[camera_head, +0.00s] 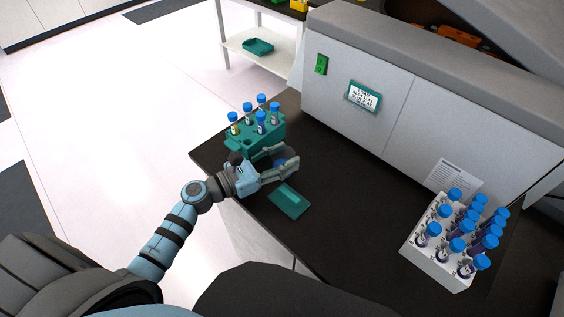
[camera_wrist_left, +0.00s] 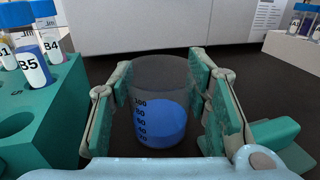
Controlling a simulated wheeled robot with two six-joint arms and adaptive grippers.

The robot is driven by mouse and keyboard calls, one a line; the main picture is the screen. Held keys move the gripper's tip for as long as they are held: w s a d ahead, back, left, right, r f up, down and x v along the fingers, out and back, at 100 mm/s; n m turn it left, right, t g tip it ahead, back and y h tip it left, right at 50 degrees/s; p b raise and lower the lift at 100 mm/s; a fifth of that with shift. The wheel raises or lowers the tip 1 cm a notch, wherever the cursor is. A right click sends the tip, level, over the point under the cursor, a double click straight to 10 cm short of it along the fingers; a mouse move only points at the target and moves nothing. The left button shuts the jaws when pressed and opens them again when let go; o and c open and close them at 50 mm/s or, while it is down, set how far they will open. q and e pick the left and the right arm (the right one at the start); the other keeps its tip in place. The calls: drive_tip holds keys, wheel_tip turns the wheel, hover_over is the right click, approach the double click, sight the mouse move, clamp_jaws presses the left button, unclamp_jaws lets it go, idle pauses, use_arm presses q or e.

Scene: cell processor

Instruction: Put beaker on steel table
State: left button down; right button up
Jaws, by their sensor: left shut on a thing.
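The beaker (camera_wrist_left: 160,100) is clear with graduation marks and holds blue liquid. It stands upright between the two fingers of my left gripper (camera_wrist_left: 162,115), which is shut on it. In the head view the left gripper (camera_head: 280,168) is over the dark bench near its left edge, and the beaker (camera_head: 283,158) is partly hidden by the fingers. I cannot tell whether the beaker touches the bench. My right gripper is not in view. I cannot identify the steel table for sure; a light shelved table (camera_head: 262,62) stands at the back.
A green rack (camera_head: 240,144) with several blue-capped tubes stands just behind the left gripper. A flat green piece (camera_head: 288,201) lies in front of it. A white rack (camera_head: 428,262) of tubes is at the right. A large grey machine (camera_head: 350,65) lines the bench's back.

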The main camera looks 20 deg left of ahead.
use_arm(q)
drive_tip(key=shift+f, duration=0.2)
drive_tip(key=c, duration=0.9)
unclamp_jaws()
drive_tip(key=shift+r, duration=0.1)
drive_tip(key=shift+o, duration=0.2)
